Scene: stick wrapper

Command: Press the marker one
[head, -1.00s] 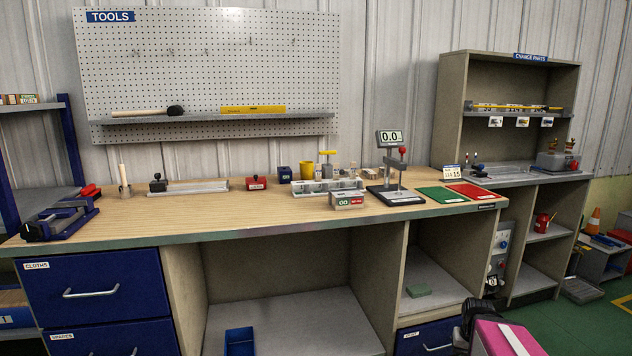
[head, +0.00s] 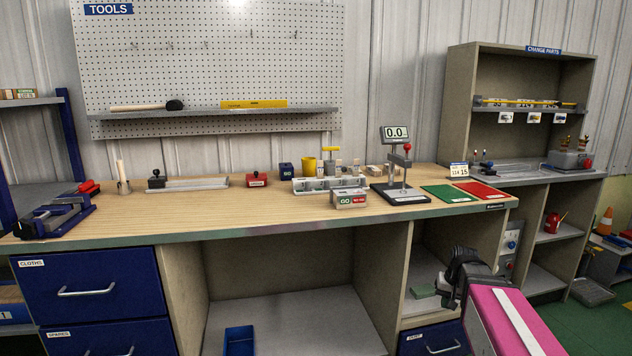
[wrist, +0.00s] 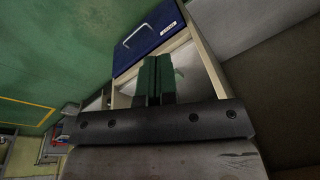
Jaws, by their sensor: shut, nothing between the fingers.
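No label reading "marker" is legible, so I cannot tell which thing is the marker. Candidates on the bench are a small red box with a white label (head: 257,180), a dark blue box (head: 286,171) and a gauge stand with a red knob (head: 406,147) and a 0.0 display. A green and red "GO / NO-GO" box (head: 350,199) stands near the front edge. My gripper (head: 458,268) is low in front of the bench's right end, far from these things. In the wrist view its green-padded fingers (wrist: 155,80) are together and empty, with a blue drawer beyond.
The wooden bench top (head: 200,208) is clear along its front middle. Green (head: 448,193) and red (head: 482,191) mats lie at its right end. A grey cabinet (head: 450,110) stands at right. Open shelves and blue drawers (head: 92,285) are below the bench.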

